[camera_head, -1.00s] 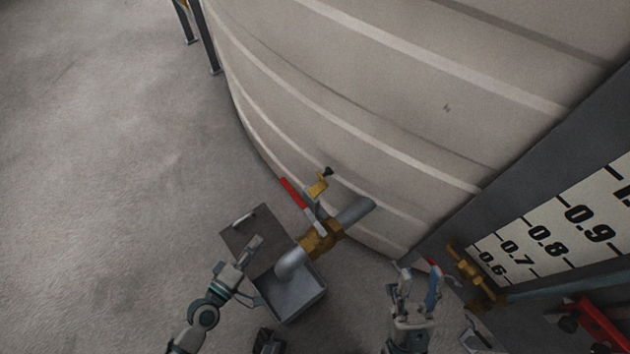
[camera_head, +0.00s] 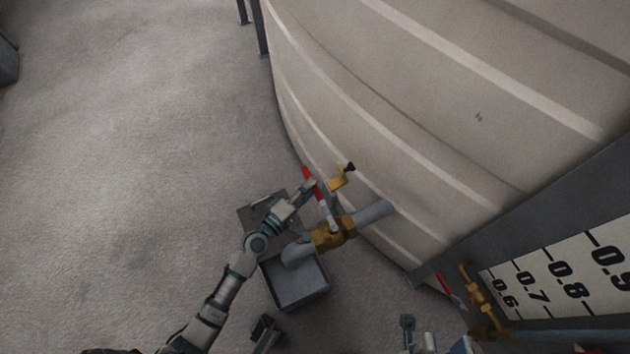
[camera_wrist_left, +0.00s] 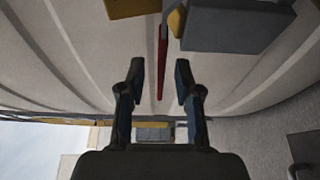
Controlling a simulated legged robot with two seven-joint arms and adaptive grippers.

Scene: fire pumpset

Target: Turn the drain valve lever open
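The drain valve lever (camera_head: 318,198) has a red grip and a grey lower part, and slants up and left from the brass valve body (camera_head: 334,234) on the grey pipe. My left gripper (camera_head: 306,190) is beside the red part in the head view. In the left wrist view the red lever (camera_wrist_left: 162,68) lies between the spread fingers of my left gripper (camera_wrist_left: 158,82), with gaps on both sides. The gripper is open and holds nothing. My right gripper (camera_head: 434,338) is at the bottom edge, partly cut off, with its visible fingers apart and nothing seen between them.
A large pale tank (camera_head: 400,130) curves behind the valve. A yellow bracket with a black knob (camera_head: 341,178) sits close beside the lever. An open grey box (camera_head: 298,285) stands under the pipe outlet. Another brass valve (camera_head: 478,300) and a level scale (camera_head: 560,275) are at right.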

